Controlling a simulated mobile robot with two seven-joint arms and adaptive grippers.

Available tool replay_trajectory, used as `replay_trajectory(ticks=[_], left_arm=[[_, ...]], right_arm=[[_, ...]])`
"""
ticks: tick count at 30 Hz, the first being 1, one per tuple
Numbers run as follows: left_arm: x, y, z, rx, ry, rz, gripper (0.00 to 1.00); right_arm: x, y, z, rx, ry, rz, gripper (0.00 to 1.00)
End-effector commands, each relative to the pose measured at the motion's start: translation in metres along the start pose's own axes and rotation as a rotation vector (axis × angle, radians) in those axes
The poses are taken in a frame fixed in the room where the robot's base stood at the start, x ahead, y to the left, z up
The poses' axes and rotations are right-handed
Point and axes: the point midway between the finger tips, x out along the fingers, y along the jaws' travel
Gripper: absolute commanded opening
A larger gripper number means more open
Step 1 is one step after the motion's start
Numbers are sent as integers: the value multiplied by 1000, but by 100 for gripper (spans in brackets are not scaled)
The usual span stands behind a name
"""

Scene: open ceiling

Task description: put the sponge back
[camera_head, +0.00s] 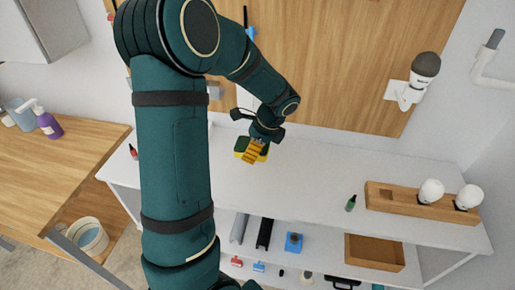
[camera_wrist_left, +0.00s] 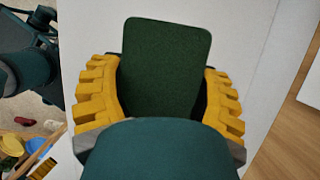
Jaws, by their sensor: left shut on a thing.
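The sponge (camera_wrist_left: 166,65) is a dark green, rounded rectangular pad in the left wrist view. It sits between the yellow ridged fingers of my left gripper (camera_wrist_left: 160,92), which is shut on it. In the head view my left gripper (camera_head: 254,148) is over the back part of the white worktop, left of its middle. A dark green edge of the sponge (camera_head: 239,143) shows beside the fingers there. I cannot tell whether the sponge touches the worktop. My right gripper is not in view.
The white worktop (camera_head: 300,190) is mostly clear. At its right stand a wooden holder with white bulbs (camera_head: 407,205) and a small green bottle (camera_head: 351,203). A small red bottle (camera_head: 133,152) is at its left. A wooden wall panel (camera_head: 335,60) rises behind.

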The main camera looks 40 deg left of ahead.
Motion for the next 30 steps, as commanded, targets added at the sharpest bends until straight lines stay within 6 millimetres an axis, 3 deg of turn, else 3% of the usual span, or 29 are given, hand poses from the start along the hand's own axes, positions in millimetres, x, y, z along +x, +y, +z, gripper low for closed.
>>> replay_trajectory(ticks=[3, 9, 12, 20, 27, 30], left_arm=[[1, -30, 0, -2, 0, 0, 28], [1, -67, -1, -1, 0, 0, 28], [15, -64, -6, 3, -1, 3, 28], [30, -64, -12, 1, -1, 2, 28], [64, -66, -26, 2, -1, 1, 28], [66, -68, -27, 1, 0, 0, 28]], right_arm=[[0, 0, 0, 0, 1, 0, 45], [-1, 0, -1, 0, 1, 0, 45], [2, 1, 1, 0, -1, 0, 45], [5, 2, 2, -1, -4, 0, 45], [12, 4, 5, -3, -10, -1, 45], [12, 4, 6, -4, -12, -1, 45]])
